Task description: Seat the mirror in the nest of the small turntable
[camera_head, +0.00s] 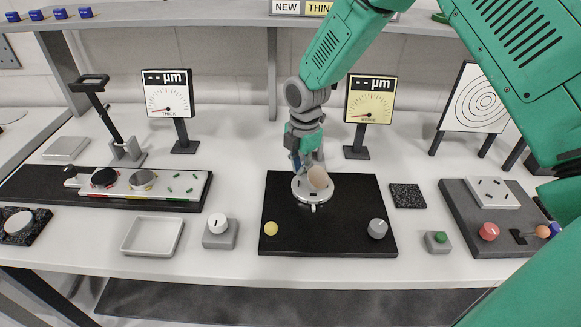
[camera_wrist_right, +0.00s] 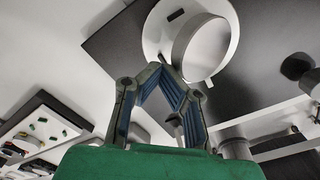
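The small turntable (camera_head: 300,195) is a round white disc on a black board. The mirror (camera_head: 318,178), a round disc with a beige-looking face, is tilted over the turntable's middle. In the right wrist view the mirror (camera_wrist_right: 200,45) shows as a grey face with a pale rim, over the white turntable plate (camera_wrist_right: 153,35). How its lower edge meets the nest cannot be told. My right gripper (camera_head: 297,170) points down just left of the mirror. In the wrist view its fingertips (camera_wrist_right: 162,70) come together beside the mirror's rim, with nothing visible between them. My left gripper is out of view.
Two dial gauges (camera_head: 168,95) (camera_head: 370,98) stand behind. An empty tray (camera_head: 153,236) and a knob box (camera_head: 219,230) lie left. A speckled black block (camera_head: 407,195) lies right.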

